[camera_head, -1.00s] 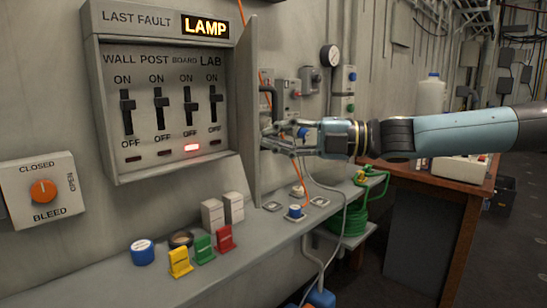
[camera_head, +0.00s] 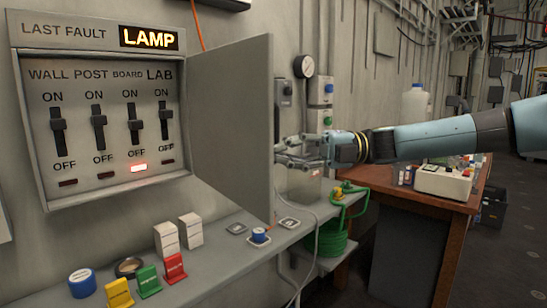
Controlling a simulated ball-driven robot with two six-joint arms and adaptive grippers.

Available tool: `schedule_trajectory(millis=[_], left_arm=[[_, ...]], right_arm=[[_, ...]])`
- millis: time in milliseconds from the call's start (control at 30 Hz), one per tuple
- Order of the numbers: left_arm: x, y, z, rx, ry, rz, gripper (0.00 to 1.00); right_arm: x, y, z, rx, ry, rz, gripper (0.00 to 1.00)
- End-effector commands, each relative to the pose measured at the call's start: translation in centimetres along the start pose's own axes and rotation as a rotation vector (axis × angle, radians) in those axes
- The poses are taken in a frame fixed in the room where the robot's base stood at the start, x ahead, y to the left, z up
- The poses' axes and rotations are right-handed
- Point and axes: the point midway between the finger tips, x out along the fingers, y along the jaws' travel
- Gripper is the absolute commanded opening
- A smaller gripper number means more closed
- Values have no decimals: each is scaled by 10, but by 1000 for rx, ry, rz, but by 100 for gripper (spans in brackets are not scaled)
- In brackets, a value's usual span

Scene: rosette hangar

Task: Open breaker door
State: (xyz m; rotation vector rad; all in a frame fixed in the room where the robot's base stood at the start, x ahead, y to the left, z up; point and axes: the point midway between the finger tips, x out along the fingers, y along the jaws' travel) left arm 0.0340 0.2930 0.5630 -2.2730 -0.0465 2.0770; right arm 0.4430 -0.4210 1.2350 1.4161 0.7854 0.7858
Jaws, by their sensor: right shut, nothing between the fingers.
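The breaker box (camera_head: 112,180) hangs on the wall at the left, with its row of black switches showing. Its flat grey door (camera_head: 230,120) stands wide open, hinged at the box's right side, its broad inner face toward me. My right gripper (camera_head: 280,152) comes in from the right. It is shut and empty, its fingertips at the door's free edge; I cannot tell whether they touch it. My left gripper is not in view.
Below is a shelf (camera_head: 215,272) with white boxes (camera_head: 178,235), colored tags and a blue-topped roll (camera_head: 82,283). A gauge and button boxes are on the wall behind the gripper. A wooden table (camera_head: 440,202) stands at the right.

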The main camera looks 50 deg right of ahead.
Motion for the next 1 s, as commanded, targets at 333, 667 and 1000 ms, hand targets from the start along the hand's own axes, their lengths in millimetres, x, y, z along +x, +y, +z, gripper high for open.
schedule_trajectory(millis=[333, 667, 1000], left_arm=[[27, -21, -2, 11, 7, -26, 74], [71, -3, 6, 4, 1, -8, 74], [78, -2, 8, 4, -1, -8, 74]], right_arm=[[-54, -5, 38, -4, -4, 0, 0], [-81, -4, 62, -3, -4, 2, 0], [-89, 1, 66, 0, -3, 1, 0]])
